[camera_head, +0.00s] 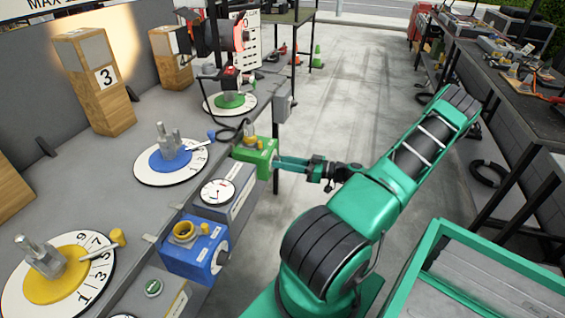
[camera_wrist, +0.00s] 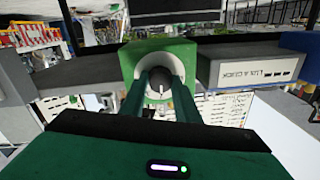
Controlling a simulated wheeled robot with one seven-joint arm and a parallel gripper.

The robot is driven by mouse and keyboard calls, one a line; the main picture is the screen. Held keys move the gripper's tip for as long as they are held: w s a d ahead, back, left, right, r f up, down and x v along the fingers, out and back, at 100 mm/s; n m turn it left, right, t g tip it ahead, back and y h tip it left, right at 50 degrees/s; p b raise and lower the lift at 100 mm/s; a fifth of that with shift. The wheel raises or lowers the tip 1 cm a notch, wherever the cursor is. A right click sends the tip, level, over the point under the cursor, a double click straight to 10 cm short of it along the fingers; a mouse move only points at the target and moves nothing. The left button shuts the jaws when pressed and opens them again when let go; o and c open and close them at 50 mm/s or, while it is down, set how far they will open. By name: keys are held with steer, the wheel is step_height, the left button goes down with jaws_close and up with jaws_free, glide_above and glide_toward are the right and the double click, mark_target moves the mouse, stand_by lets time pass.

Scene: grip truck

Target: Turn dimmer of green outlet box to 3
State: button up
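The green outlet box (camera_head: 254,155) sits at the bench's right edge in the head view, with a yellow fitting on top. In the wrist view the green box (camera_wrist: 157,49) faces me, with a pale round recess holding the dimmer knob (camera_wrist: 158,90). My gripper (camera_head: 279,162) reaches the box from the right. In the wrist view my gripper's two green fingers (camera_wrist: 160,80) stand apart on either side of the knob, their tips at the recess. I cannot tell if they touch the knob. The dimmer's setting is not readable.
A grey box with a round gauge (camera_head: 217,191) and a blue outlet box (camera_head: 195,249) stand nearer along the bench edge. Numbered discs with blue (camera_head: 171,160), yellow (camera_head: 57,276) and green (camera_head: 229,101) centres lie on the bench. The floor (camera_head: 350,75) beyond my arm is mostly clear.

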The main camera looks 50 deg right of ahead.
steer(key=shift+d, duration=0.3)
steer(key=shift+m, duration=0.4)
steer(key=shift+f+m+t, duration=0.1)
steer(key=shift+m+t, duration=0.2)
steer(key=shift+m, duration=3.3)
steer(key=o, duration=0.9)
steer(key=shift+o, duration=0.7)
steer(key=shift+a, duration=0.15)
